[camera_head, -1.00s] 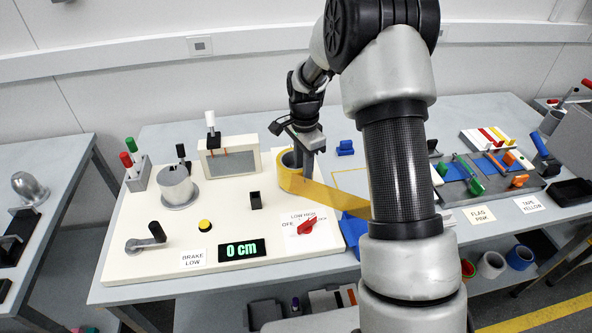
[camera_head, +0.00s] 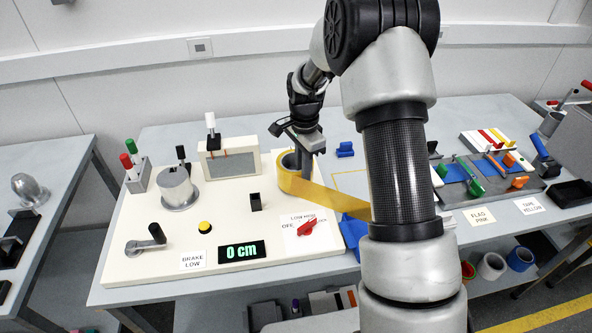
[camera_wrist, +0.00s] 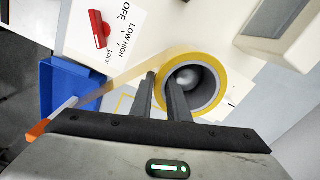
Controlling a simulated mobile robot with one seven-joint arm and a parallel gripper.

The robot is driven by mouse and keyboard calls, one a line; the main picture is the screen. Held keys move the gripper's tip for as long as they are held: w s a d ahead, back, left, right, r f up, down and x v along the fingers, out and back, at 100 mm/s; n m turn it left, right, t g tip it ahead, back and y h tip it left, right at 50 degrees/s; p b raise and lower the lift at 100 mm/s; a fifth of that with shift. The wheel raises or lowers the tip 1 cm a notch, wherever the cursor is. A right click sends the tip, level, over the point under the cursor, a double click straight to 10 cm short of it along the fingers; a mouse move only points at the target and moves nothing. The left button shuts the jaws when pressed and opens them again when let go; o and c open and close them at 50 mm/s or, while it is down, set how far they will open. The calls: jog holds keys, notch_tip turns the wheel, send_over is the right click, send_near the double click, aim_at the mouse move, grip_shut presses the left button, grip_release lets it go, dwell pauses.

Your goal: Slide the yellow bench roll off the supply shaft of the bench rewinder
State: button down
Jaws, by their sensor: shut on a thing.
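The yellow bench roll (camera_head: 288,184) sits at the right end of the cream rewinder panel (camera_head: 130,262). My gripper (camera_head: 304,176) reaches down to it from above. In the wrist view, the fingers (camera_wrist: 163,98) are shut on the wall of the roll (camera_wrist: 219,95), one outside it and one inside its grey core. A rounded grey end, apparently the supply shaft (camera_wrist: 188,76), shows inside the core. A strip of yellow tape (camera_head: 343,204) runs from the roll to the right and passes behind my arm. How far the roll sits down the shaft is hidden.
A red brake knob (camera_head: 307,227) stands just in front of the roll, and a display (camera_head: 242,251) reads 0 cm. A grey drum (camera_head: 176,188) and a framed window (camera_head: 231,161) stand to the left. A blue tray (camera_wrist: 72,88) lies beside the panel.

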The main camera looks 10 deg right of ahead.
jog(key=shift+r, duration=0.2)
jog(key=shift+r+p, duration=2.3)
jog(key=shift+r, duration=1.4)
jog(key=s+f+n, duration=0.1)
jog(key=s+n, duration=1)
jog(key=n, duration=0.3)
jog(key=shift+s, duration=0.4)
jog(key=shift+w+d, duration=0.1)
